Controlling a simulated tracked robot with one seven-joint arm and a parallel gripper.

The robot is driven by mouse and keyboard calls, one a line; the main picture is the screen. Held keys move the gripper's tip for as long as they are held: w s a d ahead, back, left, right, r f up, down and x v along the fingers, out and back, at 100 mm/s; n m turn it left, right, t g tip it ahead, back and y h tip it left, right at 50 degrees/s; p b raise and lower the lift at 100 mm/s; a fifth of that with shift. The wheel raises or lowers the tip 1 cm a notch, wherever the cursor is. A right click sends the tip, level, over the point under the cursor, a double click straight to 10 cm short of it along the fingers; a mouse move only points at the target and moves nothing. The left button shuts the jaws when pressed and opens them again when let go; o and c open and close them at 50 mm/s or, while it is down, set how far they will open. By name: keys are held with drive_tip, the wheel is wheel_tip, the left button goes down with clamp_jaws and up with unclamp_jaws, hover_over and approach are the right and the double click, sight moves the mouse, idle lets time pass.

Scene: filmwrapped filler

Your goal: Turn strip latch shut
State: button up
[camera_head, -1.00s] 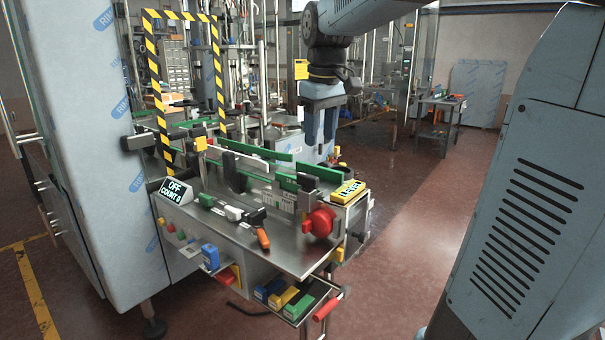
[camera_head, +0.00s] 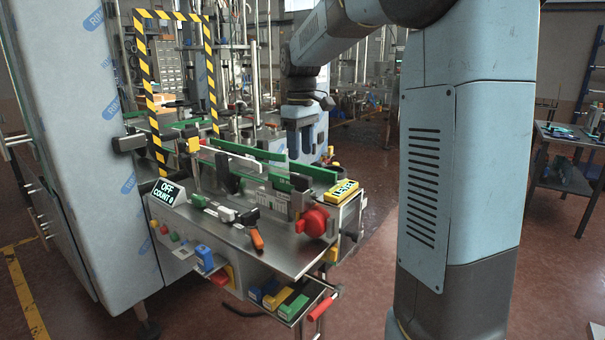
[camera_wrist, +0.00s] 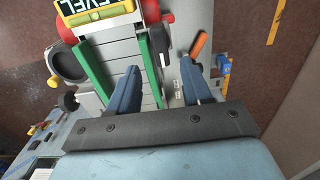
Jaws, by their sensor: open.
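My gripper (camera_head: 299,156) is open and empty above the far right part of the machine's bench, its fingers pointing down. In the wrist view its two fingers (camera_wrist: 160,66) straddle the conveyor strip and its right green rail, with nothing held. A lever with an orange handle (camera_head: 257,239) and black head lies at the bench's front; it also shows in the wrist view (camera_wrist: 199,46), beyond the right finger. A red round knob (camera_head: 313,222) stands at the bench's right end. I cannot tell for certain which part is the strip latch.
Green guide rails (camera_head: 262,153) run along the conveyor. A yellow LEVEL sign (camera_head: 343,190) sits at the right end. An OFF / COUNT 0 display (camera_head: 166,193) and a striped yellow-black frame (camera_head: 147,85) stand left. Floor lies clear in front.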

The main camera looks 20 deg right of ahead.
sight(301, 175)
wheel_tip(301, 175, down, 8)
drive_tip(key=shift+r, duration=0.25)
drive_tip(key=shift+c, duration=0.3)
clamp_jaws()
drive_tip(key=shift+d, duration=0.25)
drive_tip(key=shift+a, duration=0.15)
